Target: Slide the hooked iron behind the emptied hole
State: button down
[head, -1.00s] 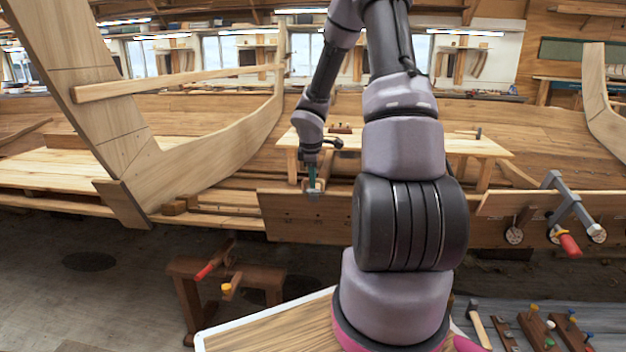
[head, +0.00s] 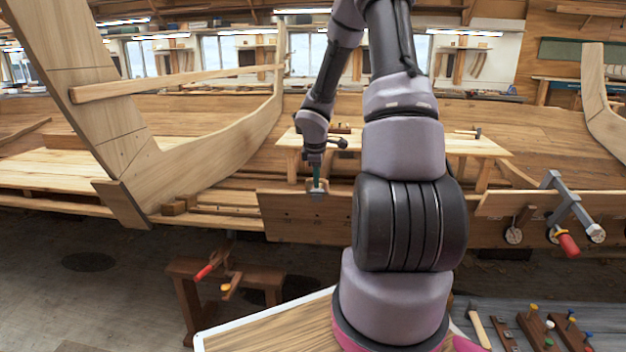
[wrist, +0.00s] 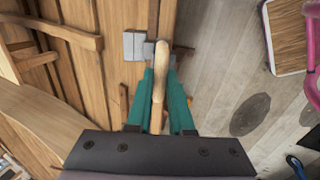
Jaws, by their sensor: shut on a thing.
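My gripper (head: 316,180) is at the top edge of the hull's upper plank (head: 300,228), left of my arm in the head view. In the wrist view, my gripper's teal fingers (wrist: 161,92) are closed around a pale wooden handle (wrist: 161,62), which I take to be the hooked iron's. Grey metal (head: 318,193) shows just below the fingertips at the plank edge. In the wrist view, grey blocks (wrist: 134,46) lie left of the handle's end. The hook is not clearly visible. Small dark marks show on the plank face; which is the emptied hole I cannot tell.
A grey clamp with a red handle (head: 567,244) is on the plank at right. A bench (head: 400,143) stands behind the plank. A sawhorse (head: 230,275) stands below left. A hammer (head: 478,325) and pegged wooden blocks (head: 535,330) lie at lower right.

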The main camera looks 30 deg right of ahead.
jog(key=shift+s+d, duration=0.6)
jog(key=shift+d, duration=0.3)
jog(key=shift+s+d, duration=0.55)
jog(key=shift+d, duration=0.3)
jog(key=shift+s+d, duration=0.5)
jog(key=shift+d, duration=0.3)
jog(key=shift+s+d, duration=0.45)
jog(key=shift+d, duration=0.3)
jog(key=shift+s+d, duration=0.5)
jog(key=shift+d, duration=0.3)
jog(key=shift+s+d, duration=0.3)
jog(key=shift+d, duration=0.25)
jog(key=shift+r, duration=0.1)
jog(key=c, duration=0.7)
grip_release()
jog(key=shift+a, duration=0.1)
